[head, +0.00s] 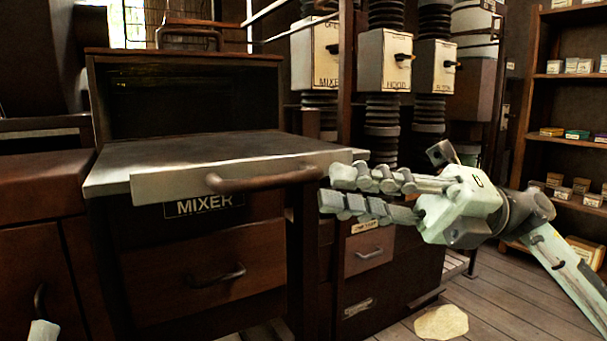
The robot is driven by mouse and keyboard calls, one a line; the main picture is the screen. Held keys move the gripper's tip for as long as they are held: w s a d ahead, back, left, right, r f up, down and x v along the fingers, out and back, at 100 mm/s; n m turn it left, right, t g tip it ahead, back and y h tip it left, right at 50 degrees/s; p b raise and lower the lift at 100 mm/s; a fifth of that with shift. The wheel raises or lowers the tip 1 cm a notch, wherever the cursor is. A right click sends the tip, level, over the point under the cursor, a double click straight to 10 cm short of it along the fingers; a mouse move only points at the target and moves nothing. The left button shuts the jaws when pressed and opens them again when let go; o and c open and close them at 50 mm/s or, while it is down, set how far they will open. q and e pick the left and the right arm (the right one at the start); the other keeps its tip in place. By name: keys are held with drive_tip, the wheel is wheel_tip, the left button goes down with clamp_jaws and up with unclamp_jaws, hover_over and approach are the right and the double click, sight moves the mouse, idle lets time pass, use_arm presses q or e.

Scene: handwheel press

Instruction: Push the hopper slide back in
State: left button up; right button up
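The hopper slide (215,147) is a flat metal tray pulled out of the dark opening of the mixer cabinet. Its pale front plate (160,187) carries a curved brown handle (262,181). A MIXER label (203,206) sits on the cabinet just below it. My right gripper (326,190) comes in from the right, its two fingers apart and pointing left. The fingertips are close to the right end of the front plate; I cannot tell whether they touch it. Nothing is between the fingers. Of my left arm, only a pale piece may show at the bottom left corner; no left fingers show.
Closed drawers (210,274) with handles lie below the slide. Switch boxes (383,62) with levers and ribbed black columns stand behind. A shelf (565,105) with small boxes is at the right. A pale patch (441,322) lies on the open wooden floor.

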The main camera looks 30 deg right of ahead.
sight(299, 182)
drive_tip(key=p+x, duration=0.1)
drive_tip(key=x, duration=0.5)
drive_tip(key=shift+w+a+r, duration=0.1)
drive_tip(key=shift+a+r, duration=0.1)
drive_tip(key=shift+a, duration=0.1)
use_arm(q)
drive_tip(key=shift+w+d+f+g+y, duration=0.2)
drive_tip(key=shift+w+f+g, duration=0.1)
drive_tip(key=shift+f+g, duration=0.15)
drive_tip(key=shift+w+d+f+g+y, duration=0.1)
drive_tip(key=shift+w+d+f+g, duration=0.15)
drive_tip(key=shift+f+g, duration=0.2)
use_arm(e)
drive_tip(key=shift+w+a, duration=0.2)
drive_tip(key=shift+a, duration=0.4)
drive_tip(key=shift+c, duration=0.5)
clamp_jaws()
